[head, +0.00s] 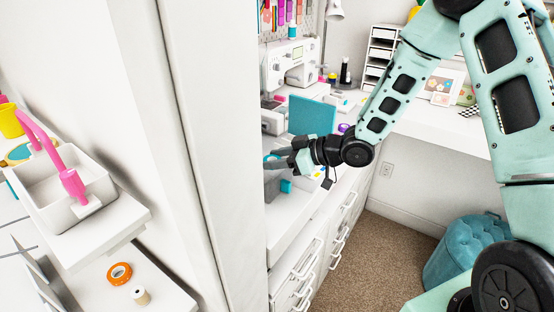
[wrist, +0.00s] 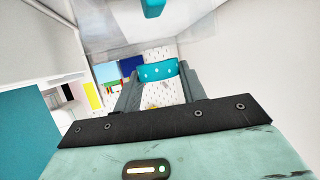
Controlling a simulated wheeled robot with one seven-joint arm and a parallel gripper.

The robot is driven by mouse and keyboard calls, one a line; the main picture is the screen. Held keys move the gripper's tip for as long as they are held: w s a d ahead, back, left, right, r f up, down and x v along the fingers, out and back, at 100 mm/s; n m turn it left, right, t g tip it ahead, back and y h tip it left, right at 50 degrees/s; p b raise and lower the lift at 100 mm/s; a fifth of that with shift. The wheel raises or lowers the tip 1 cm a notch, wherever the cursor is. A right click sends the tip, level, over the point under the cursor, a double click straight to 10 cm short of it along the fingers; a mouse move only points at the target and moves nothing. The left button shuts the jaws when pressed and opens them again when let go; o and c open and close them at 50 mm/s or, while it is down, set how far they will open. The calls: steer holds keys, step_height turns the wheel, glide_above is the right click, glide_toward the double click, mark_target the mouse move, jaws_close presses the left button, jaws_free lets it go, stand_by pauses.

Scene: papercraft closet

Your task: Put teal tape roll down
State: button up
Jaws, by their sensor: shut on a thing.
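My gripper (head: 274,173) is above the white counter to the right of the tall white panel in the head view. In the wrist view its two grey fingers (wrist: 160,90) are shut on the teal tape roll (wrist: 158,71), which shows as a teal band with pale dots between the fingertips. In the head view small teal patches show at the fingers, and I cannot tell which is the roll. The fingers partly hide it. I cannot tell whether the roll touches a surface below.
The tall white panel (head: 185,140) stands close left of my gripper. A teal board (head: 311,116) and a white sewing machine (head: 291,62) are behind it. White drawers (head: 297,272) are below. An orange tape roll (head: 119,273) lies on a lower left shelf. A teal pouf (head: 465,250) stands on the carpet.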

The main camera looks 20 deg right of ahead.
steer(key=shift+f, duration=0.25)
steer(key=shift+f+b, duration=0.4)
steer(key=shift+f, duration=0.15)
steer(key=shift+f, duration=0.1)
steer(key=o, duration=0.9)
steer(key=shift+o, duration=0.2)
